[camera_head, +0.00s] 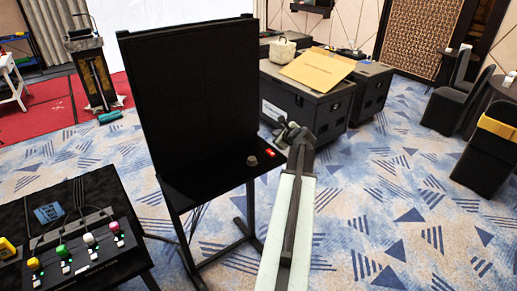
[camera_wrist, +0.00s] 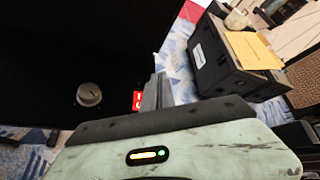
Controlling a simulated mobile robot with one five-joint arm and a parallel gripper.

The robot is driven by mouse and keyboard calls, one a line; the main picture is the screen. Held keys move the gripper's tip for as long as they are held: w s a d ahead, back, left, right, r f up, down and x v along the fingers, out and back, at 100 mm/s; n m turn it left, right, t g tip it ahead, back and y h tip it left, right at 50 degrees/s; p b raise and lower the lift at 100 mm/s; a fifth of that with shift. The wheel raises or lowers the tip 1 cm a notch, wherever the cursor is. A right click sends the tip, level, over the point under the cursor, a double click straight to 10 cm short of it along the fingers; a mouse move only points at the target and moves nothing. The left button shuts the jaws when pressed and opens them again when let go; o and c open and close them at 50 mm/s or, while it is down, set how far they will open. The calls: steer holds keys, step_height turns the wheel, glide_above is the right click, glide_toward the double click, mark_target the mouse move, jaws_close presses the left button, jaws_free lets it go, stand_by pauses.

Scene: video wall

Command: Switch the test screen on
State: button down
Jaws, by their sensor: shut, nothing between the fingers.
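The test screen (camera_head: 188,95) is a large dark panel on a black stand, and its face shows no picture. A shelf at its lower edge bears a grey round knob (camera_head: 252,161) and a small red switch (camera_head: 267,153) to the right of it. My gripper (camera_head: 288,130) is shut and empty, just right of the screen and near the red switch. In the wrist view, the knob (camera_wrist: 89,94) is at left and the red switch (camera_wrist: 137,100) is beside my shut fingers (camera_wrist: 159,90), which partly cover it. I cannot tell whether they touch.
Black cases (camera_head: 305,105) with a cardboard piece (camera_head: 318,68) on top stand behind my gripper. A table with a control box (camera_head: 85,245) with coloured knobs is at lower left. Dark chairs (camera_head: 487,150) stand at right. The patterned carpet (camera_head: 390,200) between is clear.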

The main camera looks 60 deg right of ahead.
mark_target(270, 153)
steer(key=shift+r, duration=0.1)
steer(key=f+b, duration=0.2)
steer(key=w+f+b, duration=0.1)
steer(key=f+b, duration=0.2)
steer(key=w+f+b, duration=0.1)
steer(key=f+b, duration=0.1)
steer(key=f, duration=0.1)
steer(key=shift+w+d+b, duration=0.25)
steer(key=shift+d+b, duration=0.05)
steer(key=shift+b, duration=0.1)
steer(key=shift+w+f+b, duration=0.15)
steer(key=shift+f+b, duration=0.1)
steer(key=shift+b, duration=0.05)
stand_by(1.6)
steer(key=shift+w+d+f+b, duration=0.1)
steer(key=shift+w+f+b, duration=0.05)
steer(key=shift+f+b, duration=0.2)
steer(key=shift+w+f+b, duration=0.1)
steer(key=shift+f+b, duration=0.3)
stand_by(0.5)
